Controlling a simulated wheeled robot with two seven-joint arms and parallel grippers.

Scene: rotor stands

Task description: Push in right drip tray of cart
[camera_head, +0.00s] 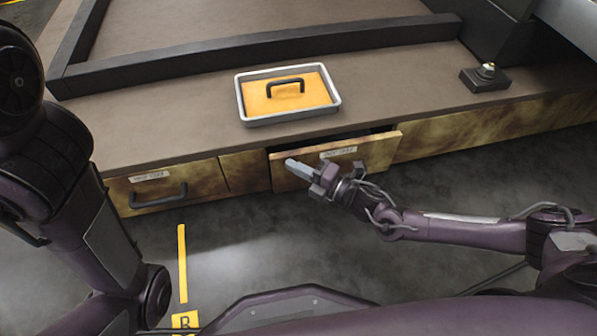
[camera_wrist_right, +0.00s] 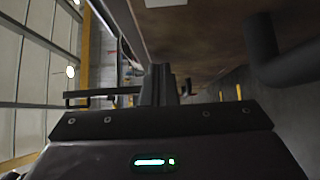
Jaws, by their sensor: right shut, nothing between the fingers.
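The right drip tray (camera_head: 383,152) of the cart is a drawer with a mottled yellow-brown front and a white label. It stands partly out, with a dark gap above its front edge. The left drip tray (camera_head: 205,180) sits flush, with a black bar handle. My right gripper (camera_head: 296,165) is shut and empty in front of the right tray's front, its fingers pointing left; contact cannot be told. My arm hides part of that front. In the right wrist view its closed fingers (camera_wrist_right: 160,84) show beside a brown panel with a black handle (camera_wrist_right: 264,48). My left gripper is out of view.
On the cart top (camera_head: 190,125) lies a grey-rimmed orange tray (camera_head: 262,92) with a black handle. A small black box with a knob (camera_head: 486,78) stands at the right. Dark floor with a yellow stripe (camera_head: 182,262) lies open before the cart.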

